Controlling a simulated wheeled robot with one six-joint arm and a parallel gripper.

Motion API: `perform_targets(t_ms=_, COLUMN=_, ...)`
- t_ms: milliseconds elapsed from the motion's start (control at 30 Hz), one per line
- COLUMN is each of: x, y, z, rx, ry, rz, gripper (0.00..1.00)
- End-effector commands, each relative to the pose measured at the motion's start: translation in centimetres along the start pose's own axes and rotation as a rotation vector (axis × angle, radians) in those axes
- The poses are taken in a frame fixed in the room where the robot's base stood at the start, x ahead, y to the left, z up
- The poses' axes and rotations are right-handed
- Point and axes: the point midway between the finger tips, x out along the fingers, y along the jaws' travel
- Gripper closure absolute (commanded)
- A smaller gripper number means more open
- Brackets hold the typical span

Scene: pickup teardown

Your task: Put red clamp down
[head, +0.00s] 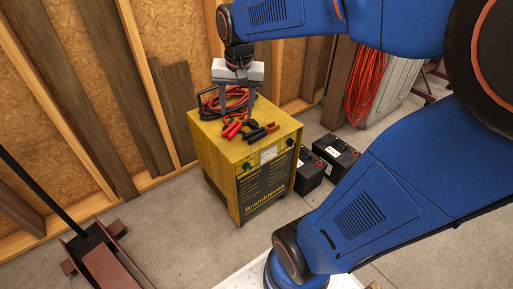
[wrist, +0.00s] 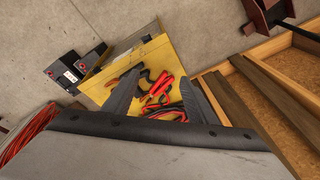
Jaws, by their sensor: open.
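Red clamps (head: 232,129) lie on top of the yellow battery charger (head: 215,150), near its left front, with red cable coiled behind them. They also show in the wrist view (wrist: 157,88), between and just beyond my fingers. My gripper (head: 237,108) is open above the back of the charger top, fingers pointing down, with nothing seen held between them. In the wrist view my gripper (wrist: 160,80) has its two fingers spread wide on either side of the red clamps and cable. Whether the fingers touch the cable cannot be told.
Black clamps (head: 262,133) and a small orange piece (head: 272,127) lie right of the red clamps. Black batteries (head: 335,155) stand on the floor right of the charger. A stud wall with planks is behind. A dark red metal stand (head: 105,262) is at lower left.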

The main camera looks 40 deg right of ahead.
Motion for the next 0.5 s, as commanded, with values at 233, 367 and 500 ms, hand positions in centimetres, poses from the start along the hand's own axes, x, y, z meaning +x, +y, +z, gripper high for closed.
perform_targets(t_ms=233, x=-1.6, y=2.2, z=6.7, rx=-0.238, ry=0.079, rz=-0.045, gripper=0.48)
perform_targets(t_ms=367, x=-1.8, y=3.4, z=9.9, rx=-0.361, ry=0.122, rz=-0.063, gripper=0.48)
perform_targets(t_ms=500, x=-1.6, y=4.7, z=12.9, rx=-0.483, ry=0.166, rz=-0.077, gripper=0.48)
